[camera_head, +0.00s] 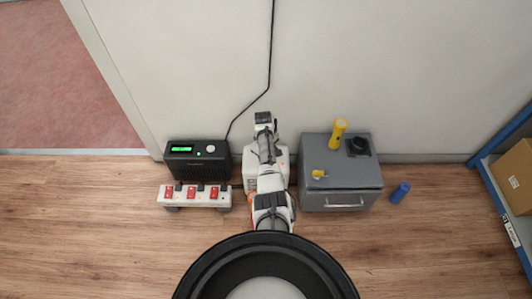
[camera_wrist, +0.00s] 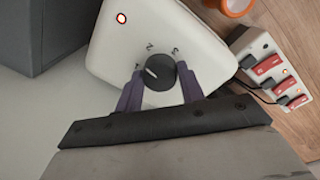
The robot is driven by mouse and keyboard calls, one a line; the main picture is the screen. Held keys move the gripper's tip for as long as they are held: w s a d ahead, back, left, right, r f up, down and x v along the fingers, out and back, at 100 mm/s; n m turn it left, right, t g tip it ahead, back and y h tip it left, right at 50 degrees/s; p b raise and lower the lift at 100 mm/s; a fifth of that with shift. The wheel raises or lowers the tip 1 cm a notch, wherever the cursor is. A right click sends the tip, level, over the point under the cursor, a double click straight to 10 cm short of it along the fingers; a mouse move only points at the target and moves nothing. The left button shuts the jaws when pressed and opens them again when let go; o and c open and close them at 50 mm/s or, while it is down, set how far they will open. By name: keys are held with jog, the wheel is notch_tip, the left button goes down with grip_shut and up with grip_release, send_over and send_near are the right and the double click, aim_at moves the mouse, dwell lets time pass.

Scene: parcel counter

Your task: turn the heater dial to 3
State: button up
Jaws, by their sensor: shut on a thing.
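The heater (camera_head: 281,158) is a white box standing by the wall, mostly hidden under my arm in the head view. Its white top (camera_wrist: 110,50) fills the middle of the wrist view, with a small lit red-orange lamp at one corner. The black round dial (camera_wrist: 160,72) sits near its edge. Its white pointer line aims to the upper left, near a faint mark that looks like 1; the 2 and 3 show beyond it. My gripper (camera_wrist: 160,80) is shut on the dial, one purple finger on each side. The fingertips are hidden in the head view.
A power strip (camera_head: 215,194) with red switches lies left of the heater, before a black radio-like box (camera_head: 198,162). A grey cabinet (camera_head: 340,180) stands close on the right, bearing a yellow flashlight (camera_head: 339,130). A blue can (camera_head: 400,192) stands beyond. Front floor is clear.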

jog(key=m, duration=0.3)
jog(key=shift+m, duration=0.4)
jog(key=m, duration=0.4)
jog(key=shift+m+g, duration=0.3)
jog(key=m, duration=0.4)
jog(key=shift+a, duration=0.1)
jog(key=shift+m+b, duration=0.35)
jog(key=shift+m, duration=1.35)
jog(key=o, duration=1)
jog(key=shift+w, duration=0.1)
jog(key=shift+c, duration=0.2)
